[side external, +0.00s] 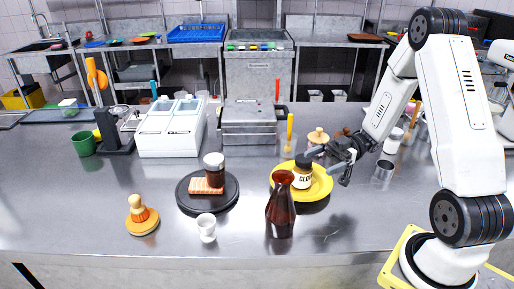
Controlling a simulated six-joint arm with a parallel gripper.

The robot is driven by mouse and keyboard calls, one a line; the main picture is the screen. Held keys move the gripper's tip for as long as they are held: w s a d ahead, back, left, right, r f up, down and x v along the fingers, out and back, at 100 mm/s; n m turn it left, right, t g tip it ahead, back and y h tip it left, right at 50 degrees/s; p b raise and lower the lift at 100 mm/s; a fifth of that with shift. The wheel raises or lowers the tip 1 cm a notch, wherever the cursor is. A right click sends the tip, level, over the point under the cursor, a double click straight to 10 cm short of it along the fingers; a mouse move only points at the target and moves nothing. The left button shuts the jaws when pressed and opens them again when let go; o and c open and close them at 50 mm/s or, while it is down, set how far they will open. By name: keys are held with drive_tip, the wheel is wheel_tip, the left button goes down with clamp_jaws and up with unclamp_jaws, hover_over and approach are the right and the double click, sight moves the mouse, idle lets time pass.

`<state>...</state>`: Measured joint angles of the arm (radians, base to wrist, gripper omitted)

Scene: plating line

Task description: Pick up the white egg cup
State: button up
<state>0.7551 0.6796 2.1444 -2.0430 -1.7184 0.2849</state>
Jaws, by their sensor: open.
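The white egg cup (207,227) stands upright on the steel counter near its front edge, left of centre. It looks like a small goblet and appears empty. My gripper (338,165) is open and hangs over the right side of the yellow plate, well to the right of the egg cup and farther back. Nothing shows between its fingers, though they are small and dark here. The egg cup and my gripper are well apart.
A dark brown bottle (281,212) stands between the egg cup and my gripper. Behind it, a yellow plate (322,190) holds a labelled jar (303,174). A black round board (230,203) with a dark jar is behind the egg cup. A wooden-handled brush (140,214) stands to its left.

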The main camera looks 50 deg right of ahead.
wheel_tip(320, 180, up, 17)
drive_tip(key=w+a+f+n+t+h, duration=0.1)
drive_tip(key=w+a+f+n+h, duration=0.5)
drive_tip(key=w+a, duration=0.4)
drive_tip(key=n+t+h, duration=0.5)
drive_tip(key=n+h, duration=0.3)
drive_tip(key=h, duration=0.2)
hover_over(210, 231)
drive_tip(key=w+d, duration=0.2)
drive_tip(key=d, duration=0.1)
drive_tip(key=s+a+r+n+t+h, duration=0.3)
drive_tip(key=s+a+r+n+h, duration=0.15)
drive_tip(key=s, duration=0.25)
drive_tip(key=shift+m+h, duration=0.25)
drive_tip(key=f, duration=2.6)
drive_tip(key=shift+w+d, duration=0.1)
drive_tip(key=shift+d, duration=0.2)
drive_tip(key=shift+g, duration=0.3)
drive_tip(key=shift+a+x, duration=0.2)
drive_tip(key=shift+x, duration=3.7)
